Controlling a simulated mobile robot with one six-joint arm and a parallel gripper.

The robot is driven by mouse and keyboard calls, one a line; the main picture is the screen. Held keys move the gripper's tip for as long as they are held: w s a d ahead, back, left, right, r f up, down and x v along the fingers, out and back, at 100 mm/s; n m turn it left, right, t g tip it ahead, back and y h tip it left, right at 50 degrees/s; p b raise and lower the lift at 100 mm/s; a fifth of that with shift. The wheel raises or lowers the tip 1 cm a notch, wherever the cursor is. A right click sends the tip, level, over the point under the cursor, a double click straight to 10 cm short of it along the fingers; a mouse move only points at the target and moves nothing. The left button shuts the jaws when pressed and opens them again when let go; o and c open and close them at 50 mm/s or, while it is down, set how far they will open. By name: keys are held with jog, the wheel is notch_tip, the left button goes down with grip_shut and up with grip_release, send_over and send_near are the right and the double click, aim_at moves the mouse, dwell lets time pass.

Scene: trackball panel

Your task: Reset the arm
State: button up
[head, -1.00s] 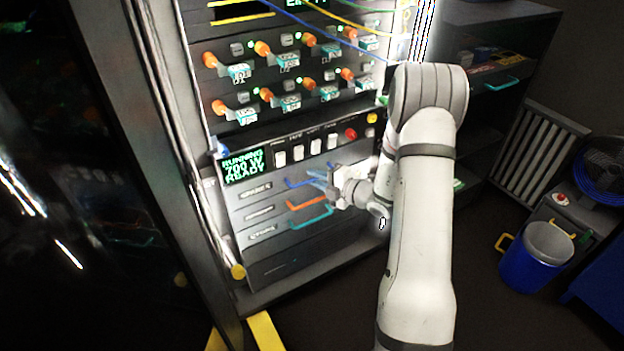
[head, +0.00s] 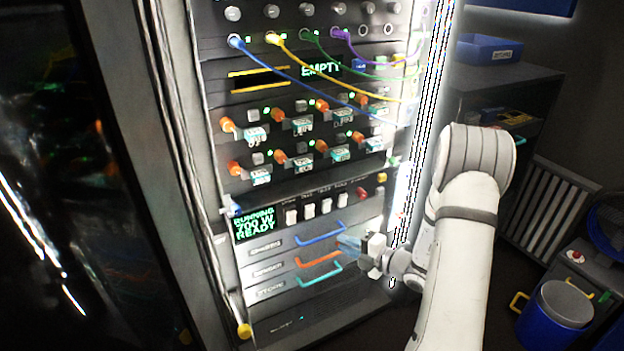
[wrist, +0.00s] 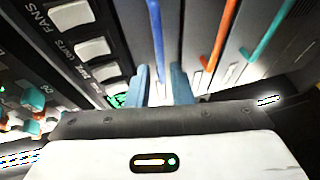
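My gripper (head: 347,244) is at the lower right of the rack panel, just right of the drawer handles in the head view. The panel's drawers carry a blue handle (head: 320,233), an orange handle (head: 318,259) and a teal handle (head: 320,277). The wrist view also shows the blue handle (wrist: 158,35). Contact with the panel cannot be told. My white arm hides part of the rack's right side.
Above the drawers are white switches (head: 309,210), a screen reading "RUNNING 700 W READY" (head: 254,225) and rows of orange knobs (head: 228,124). Coloured cables (head: 315,82) cross the upper rack. A blue bucket (head: 553,325), a radiator (head: 550,205) and shelves stand to the right.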

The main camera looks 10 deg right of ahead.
jog(key=s+a+r+n+g+p, duration=0.5)
jog(key=s+a+r+n+p, duration=0.15)
jog(key=r+n, duration=0.5)
jog(key=s+a+r+n+g+p, duration=0.55)
jog(key=s+r+n, duration=0.25)
jog(key=r+n, duration=0.3)
jog(key=s+d+r+n+h+p, duration=0.3)
jog(key=s+r+n+h+p, duration=0.2)
jog(key=r+n, duration=0.3)
jog(key=s+d+r+n+t+h+p, duration=0.1)
jog(key=s+d+r+n+h+p, duration=0.2)
jog(key=n, duration=1.3)
jog(key=s+r+h+p, duration=0.2)
jog(key=s+r, duration=0.1)
jog(key=r, duration=0.2)
jog(key=shift+s+d+r, duration=0.2)
jog(key=shift+s, duration=0.2)
jog(key=shift+s, duration=0.1)
